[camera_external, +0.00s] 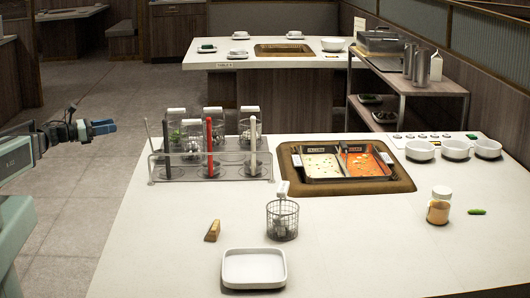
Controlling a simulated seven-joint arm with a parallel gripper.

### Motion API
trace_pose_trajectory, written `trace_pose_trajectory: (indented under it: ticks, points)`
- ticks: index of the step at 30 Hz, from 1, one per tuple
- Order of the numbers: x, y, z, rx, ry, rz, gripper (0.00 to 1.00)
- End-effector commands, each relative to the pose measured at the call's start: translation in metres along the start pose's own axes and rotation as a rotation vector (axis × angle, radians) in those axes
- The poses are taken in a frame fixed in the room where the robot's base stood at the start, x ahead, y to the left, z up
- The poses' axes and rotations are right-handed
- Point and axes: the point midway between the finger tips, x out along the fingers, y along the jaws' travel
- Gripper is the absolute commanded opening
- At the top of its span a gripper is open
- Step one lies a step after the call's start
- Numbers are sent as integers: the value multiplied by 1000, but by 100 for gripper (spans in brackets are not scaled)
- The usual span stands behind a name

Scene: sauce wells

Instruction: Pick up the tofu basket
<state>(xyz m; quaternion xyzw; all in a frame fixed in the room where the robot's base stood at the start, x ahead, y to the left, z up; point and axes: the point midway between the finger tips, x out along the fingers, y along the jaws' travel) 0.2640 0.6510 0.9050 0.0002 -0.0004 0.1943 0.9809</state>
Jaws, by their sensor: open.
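A wire basket (282,221) with a white tag on its upright handle stands alone on the near counter, left of centre. It holds pale and dark pieces; I cannot tell whether they are tofu. Several similar wire baskets with white-topped handles sit in a clear rack (158,176) behind it. One rack basket (191,136) shows green contents; the contents of the others are unclear. No readable label marks the tofu basket. My gripper (104,127), with blue fingers, is open and empty at the far left, beyond the counter's left edge and far from the baskets.
A divided pot (345,180) with white and red broth is sunk in the counter. A white tray (254,268) and a brown block (212,231) lie near the lone basket. White bowls (455,149), a jar (439,206) and a green piece (477,211) are at right. Tall utensils stand in the rack.

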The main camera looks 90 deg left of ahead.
Motion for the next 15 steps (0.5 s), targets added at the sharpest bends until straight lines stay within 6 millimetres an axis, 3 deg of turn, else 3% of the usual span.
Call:
trace_pose_trajectory:
  ticks: [7, 15]
  points:
    - [0, -1, 72, 6, -4, 1, 55]
    - [0, 0, 128, 3, -2, 1, 55]
